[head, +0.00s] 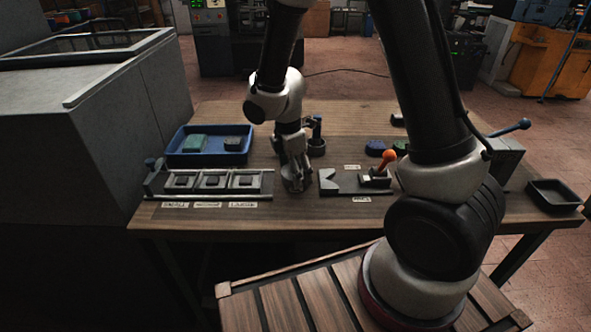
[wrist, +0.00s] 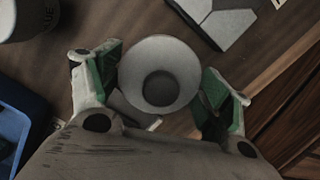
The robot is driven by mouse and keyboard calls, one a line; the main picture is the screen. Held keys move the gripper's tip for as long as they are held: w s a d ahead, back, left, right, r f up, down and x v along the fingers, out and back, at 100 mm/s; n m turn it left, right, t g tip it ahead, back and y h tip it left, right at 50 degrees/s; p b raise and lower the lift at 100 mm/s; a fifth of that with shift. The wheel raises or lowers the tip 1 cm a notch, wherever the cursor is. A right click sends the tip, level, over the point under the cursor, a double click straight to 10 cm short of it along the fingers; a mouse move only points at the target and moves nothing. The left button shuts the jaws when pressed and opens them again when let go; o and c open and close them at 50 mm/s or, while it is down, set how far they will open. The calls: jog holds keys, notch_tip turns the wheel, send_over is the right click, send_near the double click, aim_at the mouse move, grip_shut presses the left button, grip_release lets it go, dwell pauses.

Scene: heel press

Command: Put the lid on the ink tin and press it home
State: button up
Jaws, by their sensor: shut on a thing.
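My gripper (head: 297,165) points down over the front-middle of the table. In the wrist view, its two green-padded fingers (wrist: 162,80) stand on either side of a round pale-grey lid (wrist: 160,55) with a darker round centre, and are shut on it. In the head view, a short dark-grey round tin (head: 297,184) stands on the table directly under the fingertips. The fingers hide its top, so I cannot tell whether the lid touches it or is seated.
A notched plate (head: 327,188) with an orange-knobbed lever (head: 389,157) lies close right. A grey pot (head: 317,151) stands just behind. A black tray (head: 555,195) is far right.

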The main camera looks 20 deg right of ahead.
jog(key=shift+f, duration=0.1)
jog(key=o, duration=0.8)
jog(key=shift+r, duration=3.55)
